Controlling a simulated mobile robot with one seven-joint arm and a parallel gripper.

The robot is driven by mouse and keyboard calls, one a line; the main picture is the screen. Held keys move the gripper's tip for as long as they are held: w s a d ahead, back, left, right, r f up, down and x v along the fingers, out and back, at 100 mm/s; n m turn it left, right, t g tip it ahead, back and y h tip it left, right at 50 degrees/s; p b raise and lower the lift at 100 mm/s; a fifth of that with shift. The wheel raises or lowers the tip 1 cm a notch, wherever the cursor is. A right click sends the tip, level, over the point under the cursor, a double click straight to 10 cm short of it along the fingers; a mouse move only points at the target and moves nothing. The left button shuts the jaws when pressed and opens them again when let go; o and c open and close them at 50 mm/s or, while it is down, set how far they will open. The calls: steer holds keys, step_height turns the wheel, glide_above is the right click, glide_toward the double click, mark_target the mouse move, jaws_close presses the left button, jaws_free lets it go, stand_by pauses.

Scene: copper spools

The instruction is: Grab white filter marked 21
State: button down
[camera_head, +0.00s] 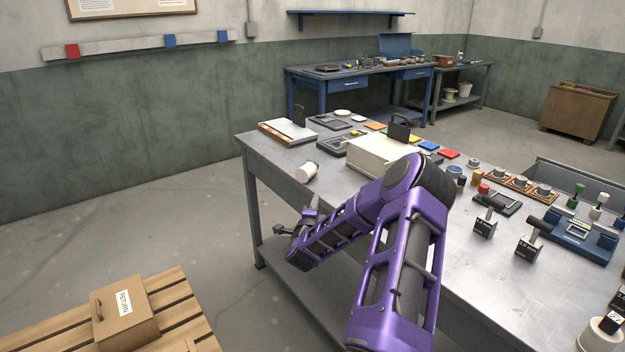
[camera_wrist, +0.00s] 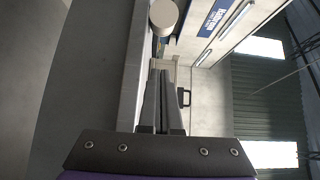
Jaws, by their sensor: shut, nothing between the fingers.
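A white cylinder (camera_head: 307,171) lies on the metal table near its left edge; no number is readable on it. Another white cylinder (camera_head: 597,337) is at the bottom right corner, beside a black piece with a small white label (camera_head: 612,319) that I cannot read surely. A white round-ended object shows at the top of the wrist view (camera_wrist: 164,16), beyond the fingertips. My gripper (camera_head: 281,230) is off the table's left edge, below and left of the nearer-left white cylinder, and apart from it. In the wrist view my gripper (camera_wrist: 160,76) is shut and empty.
The metal table (camera_head: 272,157) also bears a cream box (camera_head: 372,157), black weights (camera_head: 485,224), trays and coloured pieces. A cardboard box (camera_head: 125,312) stands on a wooden pallet at lower left.

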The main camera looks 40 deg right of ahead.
mark_target(316, 189)
steer(key=x, duration=0.9)
steer(key=shift+w+d+b, duration=0.1)
steer(key=shift+d+b, duration=0.25)
steer(key=shift+d, duration=0.05)
steer(key=w, duration=0.2)
steer(key=shift+w+d, duration=0.15)
steer(key=shift+w, duration=0.1)
steer(key=shift+w+d, duration=0.15)
steer(key=shift+w, duration=0.65)
steer(key=shift+w+r, duration=0.1)
steer(key=shift+w, duration=0.05)
